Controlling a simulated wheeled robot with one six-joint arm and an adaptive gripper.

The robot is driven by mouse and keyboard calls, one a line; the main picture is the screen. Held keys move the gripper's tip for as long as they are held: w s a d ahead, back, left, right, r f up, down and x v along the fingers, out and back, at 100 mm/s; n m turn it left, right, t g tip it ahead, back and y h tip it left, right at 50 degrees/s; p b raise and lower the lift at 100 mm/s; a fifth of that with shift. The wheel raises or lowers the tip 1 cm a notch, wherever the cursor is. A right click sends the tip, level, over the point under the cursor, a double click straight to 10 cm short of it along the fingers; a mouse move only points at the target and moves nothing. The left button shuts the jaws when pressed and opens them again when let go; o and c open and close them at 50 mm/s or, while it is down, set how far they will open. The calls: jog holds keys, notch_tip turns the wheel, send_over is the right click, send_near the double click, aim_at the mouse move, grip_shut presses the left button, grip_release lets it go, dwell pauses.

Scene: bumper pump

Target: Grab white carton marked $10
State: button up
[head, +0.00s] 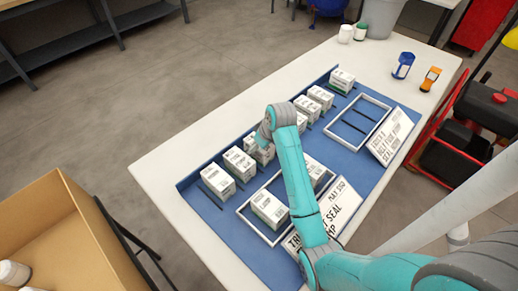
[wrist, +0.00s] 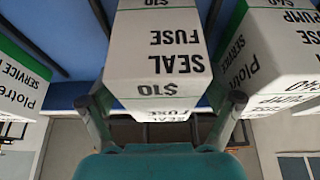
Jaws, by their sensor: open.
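A white carton marked $10 (wrist: 158,60) with "SEAL FUSE" on its face stands straight ahead in the wrist view, its print upside down. My gripper (wrist: 160,98) is open, with one finger towards each side of this carton. The fingers are not closed on it. In the head view my gripper (head: 268,128) is over the row of cartons on the blue mat (head: 228,213), and my arm hides part of that row. I cannot tell there which carton is the $10 one.
Similar cartons stand close on both sides, one at right (wrist: 280,55) and one at left (wrist: 18,85). Two cartons stand in a white frame (head: 253,230); another frame (head: 343,103) is empty. Lettered signs (head: 392,135) stand along the near edge. A cardboard box (head: 70,240) is at left.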

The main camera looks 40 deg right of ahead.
jog(key=shift+x, duration=0.8)
jog(key=c, duration=1.4)
jog(key=shift+r, duration=0.1)
